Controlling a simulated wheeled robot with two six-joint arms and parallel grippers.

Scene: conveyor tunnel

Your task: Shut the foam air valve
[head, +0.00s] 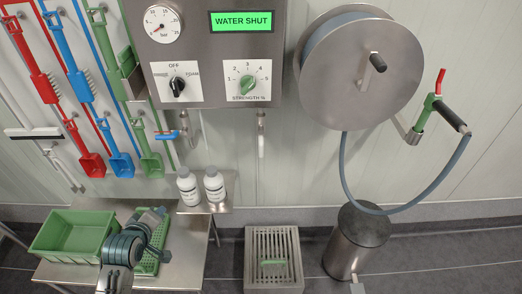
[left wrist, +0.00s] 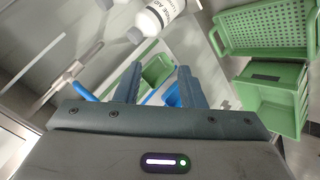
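A small valve with a blue lever (head: 167,135) sits on the piping under the left of the steel control panel (head: 215,90). The lever lies roughly level, pointing left. No label on it is readable. A blue bar (left wrist: 84,92) at the left of the left wrist view may be the same lever. The display (head: 241,21) reads WATER SHUT. The black selector knob (head: 178,87) is marked OFF, RINSE and FOAM. My left gripper (head: 156,213) is over the bench, below and apart from the lever. Its fingers (left wrist: 160,82) are apart with nothing held. My right gripper is out of view.
Two white bottles (head: 201,187) stand on a small shelf below the valve. A green crate (head: 72,234) and green tray (head: 146,262) are on the bench. Coloured scoops (head: 121,165) hang left of the valve. A hose reel (head: 360,70) is at right.

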